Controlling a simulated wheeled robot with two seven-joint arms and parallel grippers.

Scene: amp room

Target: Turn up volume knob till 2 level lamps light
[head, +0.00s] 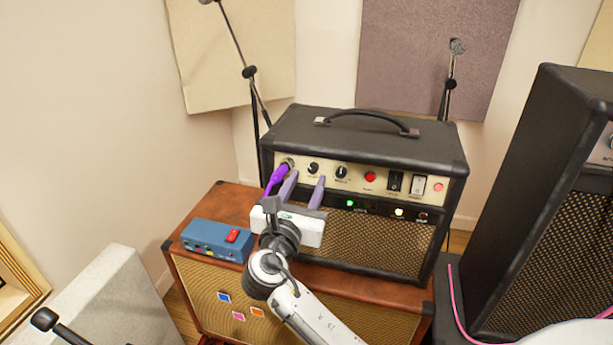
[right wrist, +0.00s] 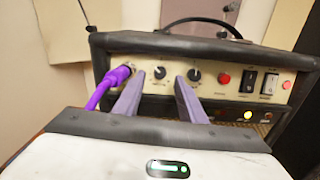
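The black amplifier (head: 380,142) stands upright with a cream control panel. Two dark knobs sit on it: a left knob (head: 313,167) and a right knob (head: 341,172); their labels are too small to read. My right gripper (head: 305,179) is open in front of the panel. In the right wrist view, the left knob (right wrist: 160,72) appears between the fingertips, and the right knob (right wrist: 195,75) lies by the right fingertip. I cannot tell whether a finger touches either. Below the panel, a green lamp (head: 350,203) and a yellow lamp (head: 398,211) glow; a lamp (head: 422,217) at right looks dark. My left gripper is out of view.
A purple plug (head: 277,176) sits in the panel's left jack, close to the left finger. A red lamp (head: 370,177) and two rocker switches (head: 406,184) are to the right. A blue box (head: 217,240) lies on the brown cabinet (head: 205,205). Another speaker stands at right.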

